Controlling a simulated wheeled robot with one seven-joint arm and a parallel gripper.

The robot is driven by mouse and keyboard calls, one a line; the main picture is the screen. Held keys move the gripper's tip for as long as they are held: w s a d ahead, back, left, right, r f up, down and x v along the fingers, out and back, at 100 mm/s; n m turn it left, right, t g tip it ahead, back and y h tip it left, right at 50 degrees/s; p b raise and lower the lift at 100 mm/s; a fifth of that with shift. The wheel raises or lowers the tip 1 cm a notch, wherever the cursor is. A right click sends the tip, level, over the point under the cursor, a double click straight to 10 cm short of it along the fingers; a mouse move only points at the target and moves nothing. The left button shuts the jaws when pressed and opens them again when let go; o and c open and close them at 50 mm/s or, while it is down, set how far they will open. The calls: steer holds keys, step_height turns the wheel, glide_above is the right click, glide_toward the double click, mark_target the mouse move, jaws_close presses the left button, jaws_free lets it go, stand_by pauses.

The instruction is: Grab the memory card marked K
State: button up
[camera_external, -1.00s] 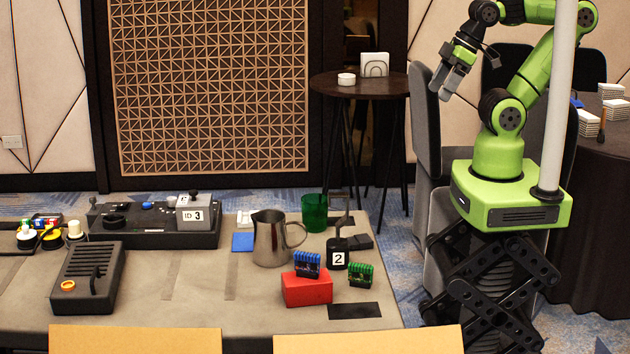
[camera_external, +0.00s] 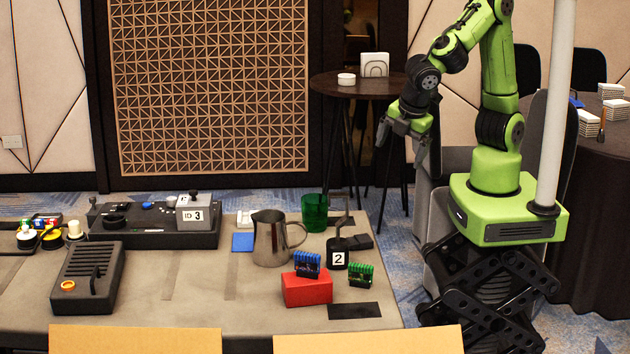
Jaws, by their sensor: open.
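Two card-like pieces could be memory cards. A blue one (camera_external: 307,264) stands on a red block (camera_external: 307,290), and a green one (camera_external: 361,275) stands on the table just right of the block. No letter K is legible on either at this size. My gripper (camera_external: 398,143) is open and empty, in the air beyond the table's right end. It is above and to the right of both cards, well apart from them, with its fingers pointing down and left.
A metal pitcher (camera_external: 271,240), a green cup (camera_external: 314,212) and a black holder marked 2 (camera_external: 338,259) stand behind the cards. A flat black pad (camera_external: 354,310) lies in front. A control panel (camera_external: 150,222) and a dark pedal-like box (camera_external: 88,278) stand on the left. Two chair backs (camera_external: 136,340) edge the front.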

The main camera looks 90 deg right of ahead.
steer(key=w+a+f+n+t+h+b, duration=0.1)
steer(key=a+f+n+h, duration=0.1)
steer(key=a+f+n, duration=0.3)
steer(key=a+f+n+t+h+b, duration=0.1)
steer(key=a+f+n+h+b, duration=0.2)
steer(key=f, duration=0.4)
steer(key=n+t+h, duration=0.2)
steer(key=n+t, duration=0.2)
steer(key=n, duration=0.3)
glide_toward(360, 239)
steer(key=b+x, duration=0.4)
steer(key=x, duration=0.4)
steer(key=shift+w+d+f+b, duration=0.15)
steer(key=shift+d+f+b, duration=0.05)
steer(key=shift+d+b, duration=0.1)
steer(key=shift+a, duration=0.1)
steer(key=shift+r, duration=0.1)
steer(key=shift+c, duration=0.5)
